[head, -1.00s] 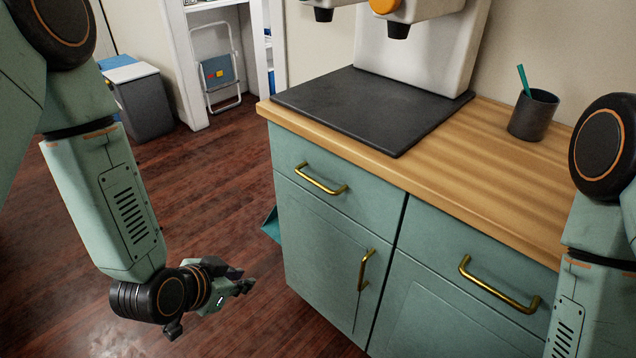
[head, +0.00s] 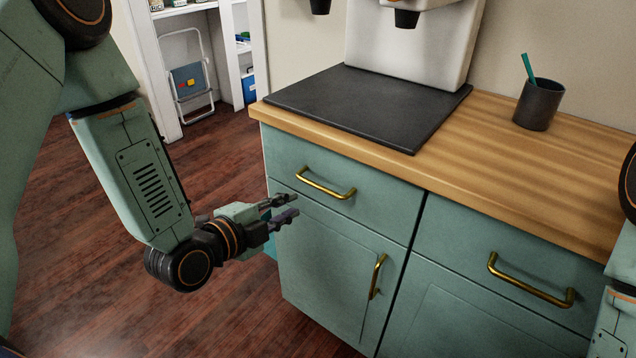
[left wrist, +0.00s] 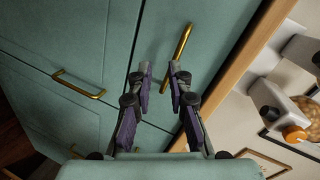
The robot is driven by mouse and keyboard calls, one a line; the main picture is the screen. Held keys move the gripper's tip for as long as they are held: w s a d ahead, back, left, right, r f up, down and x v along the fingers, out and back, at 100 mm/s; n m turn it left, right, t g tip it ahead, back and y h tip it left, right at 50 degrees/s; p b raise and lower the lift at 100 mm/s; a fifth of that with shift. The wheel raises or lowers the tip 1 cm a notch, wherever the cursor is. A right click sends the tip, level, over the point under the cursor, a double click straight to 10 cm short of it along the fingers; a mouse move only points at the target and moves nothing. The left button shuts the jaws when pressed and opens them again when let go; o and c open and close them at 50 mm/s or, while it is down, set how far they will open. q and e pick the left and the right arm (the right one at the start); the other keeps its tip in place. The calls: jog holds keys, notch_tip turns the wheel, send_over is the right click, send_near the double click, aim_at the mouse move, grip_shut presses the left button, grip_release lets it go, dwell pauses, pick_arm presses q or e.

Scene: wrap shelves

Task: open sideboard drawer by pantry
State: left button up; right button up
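The teal sideboard (head: 320,240) has two top drawers with brass bar handles. The left drawer (head: 375,205) is shut, and its handle (head: 325,184) also shows in the left wrist view (left wrist: 183,42). The right drawer (head: 455,237) is shut too, with its own handle (head: 530,281). My left gripper (head: 294,207) is in front of the sideboard's left end, just below and left of the left handle. In the left wrist view its fingers (left wrist: 160,68) are apart and empty, pointing towards the drawer front, with the handle beyond the right finger. My right gripper is out of view.
A door with a vertical brass handle (head: 377,276) is under the left drawer. The wooden top (head: 490,130) holds a black mat (head: 360,100), a white machine (head: 415,50) and a dark cup (head: 538,105). Open shelving (head: 235,60) and a folded chair (head: 190,80) stand behind left.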

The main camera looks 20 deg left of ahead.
aim_at(313, 185)
pick_arm(q)
jog(key=w+d+m+b, duration=0.1)
jog(key=w, duration=0.1)
jog(key=w+d+m, duration=0.1)
jog(key=w, duration=0.1)
jog(key=w+d+m+b, duration=0.1)
jog(key=w+m, duration=0.1)
jog(key=shift+w+r+t+h+b, duration=0.15)
jog(key=shift+w+t+h+b, duration=0.15)
jog(key=shift+w+t, duration=0.1)
jog(key=shift+w+d, duration=0.25)
jog(key=shift+w, duration=0.3)
jog(key=shift+c, duration=0.2)
grip_shut()
dwell(0.4)
